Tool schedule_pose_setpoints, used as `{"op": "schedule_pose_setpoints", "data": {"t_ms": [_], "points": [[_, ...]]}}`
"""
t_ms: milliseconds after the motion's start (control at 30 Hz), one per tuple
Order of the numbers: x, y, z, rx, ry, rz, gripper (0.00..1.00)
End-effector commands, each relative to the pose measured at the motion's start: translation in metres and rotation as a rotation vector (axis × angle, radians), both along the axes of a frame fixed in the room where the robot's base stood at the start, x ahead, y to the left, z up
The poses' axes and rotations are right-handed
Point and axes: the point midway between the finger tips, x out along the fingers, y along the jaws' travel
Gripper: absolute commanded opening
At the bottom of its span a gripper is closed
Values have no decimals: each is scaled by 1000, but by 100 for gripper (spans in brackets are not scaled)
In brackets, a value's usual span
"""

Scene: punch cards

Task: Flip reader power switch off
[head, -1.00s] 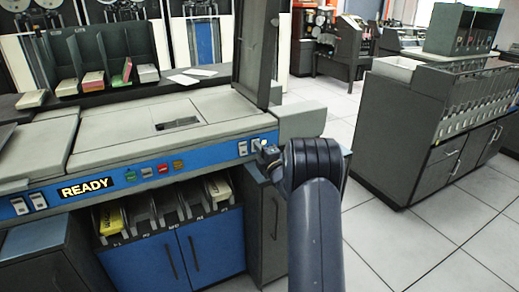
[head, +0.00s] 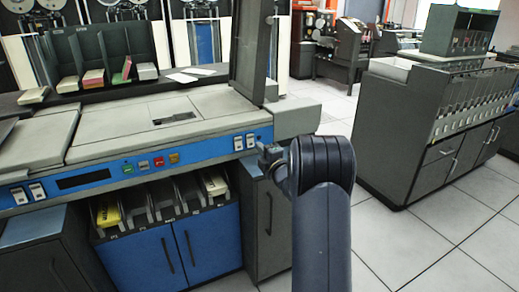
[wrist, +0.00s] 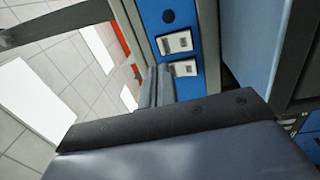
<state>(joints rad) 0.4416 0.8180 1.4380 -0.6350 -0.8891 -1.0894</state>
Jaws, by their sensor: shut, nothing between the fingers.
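The card reader's blue front panel (head: 205,149) has two white rocker switches near its right end: one on the left (head: 238,143) and one on the right (head: 251,140). Both also show in the wrist view, an upper one (wrist: 175,43) and a lower one (wrist: 184,68). No label tells me which is the power switch. The panel's display window (head: 84,179) is dark. My gripper (head: 264,153) is shut and empty, just below and right of the right switch. In the wrist view, the fingers (wrist: 156,84) end beside the lower switch; contact cannot be told.
Two more white switches (head: 28,193) sit at the panel's left end. Coloured buttons (head: 158,162) lie between. Card bins (head: 165,200) and blue cabinet doors (head: 190,245) are below. A grey cabinet (head: 425,130) stands right, with open tiled floor (head: 420,240) before it.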

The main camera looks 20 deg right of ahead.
Motion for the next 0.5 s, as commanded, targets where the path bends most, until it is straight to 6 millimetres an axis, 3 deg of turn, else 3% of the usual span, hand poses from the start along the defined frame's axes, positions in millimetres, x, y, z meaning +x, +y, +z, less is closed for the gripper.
{"op": "schedule_pose_setpoints", "data": {"t_ms": [300, 500], "points": [[-51, -3, 8, -1, 0, -2, 0], [-70, -4, 11, -1, 0, -2, 0]]}}
